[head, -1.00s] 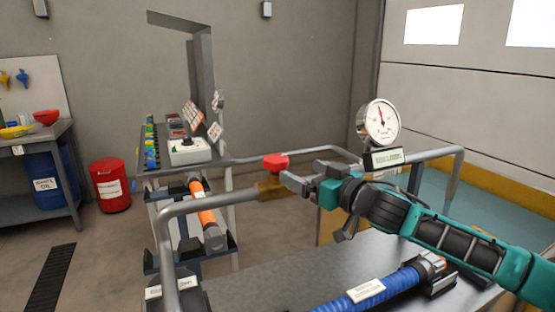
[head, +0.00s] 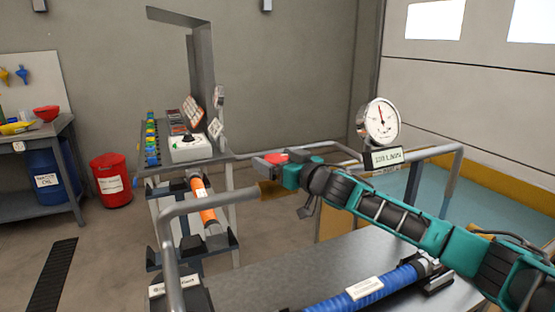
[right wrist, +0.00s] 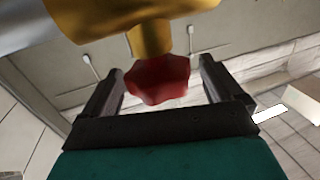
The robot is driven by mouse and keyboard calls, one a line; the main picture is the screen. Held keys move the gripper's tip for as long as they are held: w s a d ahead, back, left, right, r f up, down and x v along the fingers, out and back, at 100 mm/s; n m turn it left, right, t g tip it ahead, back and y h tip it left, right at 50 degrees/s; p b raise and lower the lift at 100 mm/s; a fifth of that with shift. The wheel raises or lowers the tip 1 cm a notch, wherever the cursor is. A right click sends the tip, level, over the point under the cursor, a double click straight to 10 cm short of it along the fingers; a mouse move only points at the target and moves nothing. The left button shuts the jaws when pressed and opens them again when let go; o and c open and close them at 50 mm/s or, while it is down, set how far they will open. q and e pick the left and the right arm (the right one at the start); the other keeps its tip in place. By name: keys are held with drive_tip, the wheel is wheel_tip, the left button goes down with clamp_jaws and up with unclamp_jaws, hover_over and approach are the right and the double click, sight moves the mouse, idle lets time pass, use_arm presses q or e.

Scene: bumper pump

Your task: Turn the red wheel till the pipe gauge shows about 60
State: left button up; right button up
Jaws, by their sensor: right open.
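The red wheel (right wrist: 158,80) sits on a brass valve body (right wrist: 135,18) in the right wrist view. In the head view the wheel (head: 274,158) is partly hidden by my right gripper (head: 272,162). My right gripper is open, with one finger on each side of the wheel in the right wrist view (right wrist: 160,85). Gaps show between the fingers and the wheel. The round white pipe gauge (head: 382,121) stands above the pipe on the right. Its needle points roughly upward, a little left; the figures are too small to read. My left gripper is not in view.
A grey pipe (head: 215,203) runs to the brass valve. A blue hose (head: 372,289) lies on the grey bench (head: 290,258) below my right arm. A shelf rack with a control box (head: 190,147) stands behind. A red drum (head: 111,180) stands on the floor at left.

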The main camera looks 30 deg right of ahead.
drive_tip(key=shift+c, duration=0.8)
drive_tip(key=c, duration=0.8)
drive_tip(key=shift+h, duration=0.3)
